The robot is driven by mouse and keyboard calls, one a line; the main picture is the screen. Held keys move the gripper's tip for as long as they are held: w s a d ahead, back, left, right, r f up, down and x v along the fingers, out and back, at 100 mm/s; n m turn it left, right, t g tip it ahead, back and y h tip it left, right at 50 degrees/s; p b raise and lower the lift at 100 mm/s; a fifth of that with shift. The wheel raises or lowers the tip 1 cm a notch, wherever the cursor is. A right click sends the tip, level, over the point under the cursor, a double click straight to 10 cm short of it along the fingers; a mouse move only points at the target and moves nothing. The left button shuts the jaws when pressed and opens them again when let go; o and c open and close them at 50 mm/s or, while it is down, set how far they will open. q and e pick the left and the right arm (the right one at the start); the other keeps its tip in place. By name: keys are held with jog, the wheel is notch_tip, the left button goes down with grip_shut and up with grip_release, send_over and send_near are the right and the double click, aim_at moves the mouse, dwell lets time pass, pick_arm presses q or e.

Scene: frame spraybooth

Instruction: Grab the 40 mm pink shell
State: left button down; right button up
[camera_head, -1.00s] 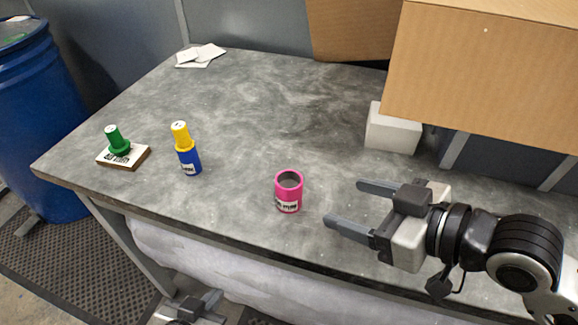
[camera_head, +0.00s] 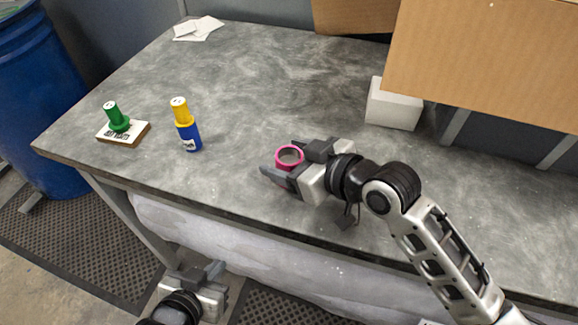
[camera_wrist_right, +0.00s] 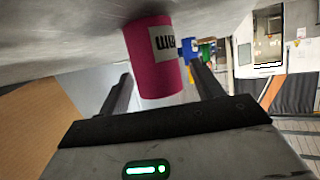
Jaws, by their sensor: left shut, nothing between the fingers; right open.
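The pink shell (camera_head: 289,155) stands upright on the grey table near its front edge, with its open top facing up. In the right wrist view the shell (camera_wrist_right: 152,58) shows a white label with dark marks and sits between the fingers. My right gripper (camera_head: 281,157) is open, with one finger on each side of the shell. In the wrist view a gap shows on both sides, wider on the left; the right finger is close to the shell. My left gripper (camera_head: 217,272) is shut and empty, low in front of the table, below its top.
A blue shell with a yellow top (camera_head: 187,130) stands left of the pink one. A green piece (camera_head: 116,118) sits on a small labelled block (camera_head: 132,137) further left. A white block (camera_head: 393,105) and a large cardboard box (camera_head: 480,60) are at the right. The table's middle is clear.

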jog(key=shift+x, duration=1)
jog(key=c, duration=1.1)
jog(key=shift+c, duration=0.2)
jog(key=shift+r, duration=0.15)
